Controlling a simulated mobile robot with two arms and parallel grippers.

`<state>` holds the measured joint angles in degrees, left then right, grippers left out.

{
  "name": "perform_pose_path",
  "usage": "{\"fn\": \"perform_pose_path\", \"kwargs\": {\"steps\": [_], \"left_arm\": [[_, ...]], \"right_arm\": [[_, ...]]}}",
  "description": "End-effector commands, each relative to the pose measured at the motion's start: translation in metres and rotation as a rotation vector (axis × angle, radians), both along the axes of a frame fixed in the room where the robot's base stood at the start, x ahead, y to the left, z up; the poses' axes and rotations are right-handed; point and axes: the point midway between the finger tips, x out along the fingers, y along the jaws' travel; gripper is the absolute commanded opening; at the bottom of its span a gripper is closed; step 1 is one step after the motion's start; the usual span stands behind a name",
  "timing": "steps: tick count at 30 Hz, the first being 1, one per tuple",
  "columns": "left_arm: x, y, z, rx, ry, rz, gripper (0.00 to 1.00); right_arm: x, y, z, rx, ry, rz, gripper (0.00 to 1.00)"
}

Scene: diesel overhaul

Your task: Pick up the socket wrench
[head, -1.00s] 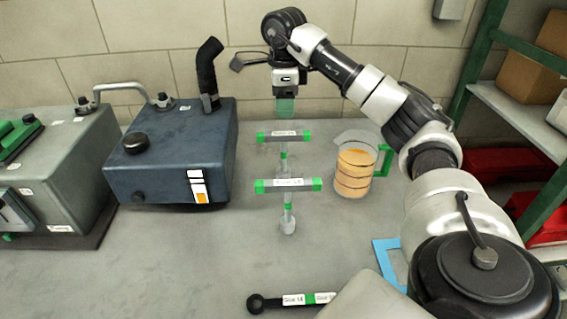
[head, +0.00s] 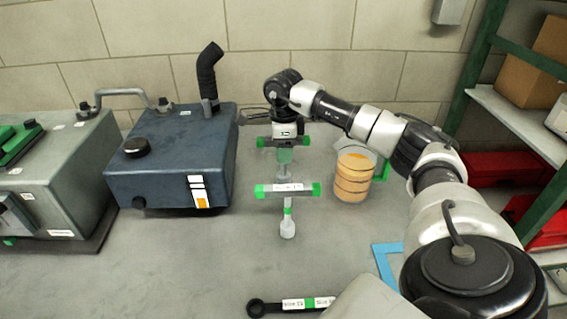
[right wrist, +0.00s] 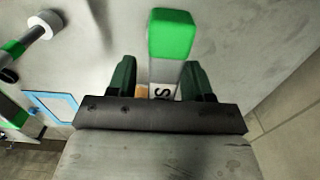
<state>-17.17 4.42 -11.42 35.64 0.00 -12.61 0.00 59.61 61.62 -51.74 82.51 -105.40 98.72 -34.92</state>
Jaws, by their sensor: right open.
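Two T-handled socket wrenches with green ends and white labels stand out on the table. The near socket wrench (head: 288,190) has its handle across and its shaft running down to a pale socket. The far socket wrench (head: 263,142) is partly hidden by my right gripper (head: 285,156). In the right wrist view, a labelled bar with a green end (right wrist: 172,38) lies between the two dark green fingers of my open right gripper (right wrist: 160,82). I cannot tell whether the fingers touch it. My left gripper is not in view.
A jug of orange liquid (head: 353,178) stands right of the wrenches. A dark blue tank (head: 170,165) stands to their left. A black wrench (head: 257,307) lies at the front, with a blue frame (head: 386,262) to its right. Bare table lies at the front left.

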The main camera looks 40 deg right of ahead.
Motion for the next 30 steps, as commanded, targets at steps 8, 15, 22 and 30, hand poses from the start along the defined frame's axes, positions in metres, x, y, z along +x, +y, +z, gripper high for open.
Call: {"fn": "perform_pose_path", "kwargs": {"steps": [8, 15, 22, 30], "left_arm": [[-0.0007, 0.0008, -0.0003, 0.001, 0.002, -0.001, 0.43], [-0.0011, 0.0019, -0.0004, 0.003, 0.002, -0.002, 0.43], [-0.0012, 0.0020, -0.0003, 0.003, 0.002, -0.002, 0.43], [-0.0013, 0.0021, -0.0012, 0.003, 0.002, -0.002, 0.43]], "right_arm": [[0.0001, 0.0000, -0.0008, 0.000, 0.000, 0.000, 0.40], [0.0001, 0.0000, -0.0006, 0.000, 0.000, 0.000, 0.04], [0.0004, 0.0000, 0.0003, 0.000, -0.001, 0.000, 0.00], [0.0006, -0.0001, 0.0037, 0.000, -0.003, 0.000, 0.00]]}}
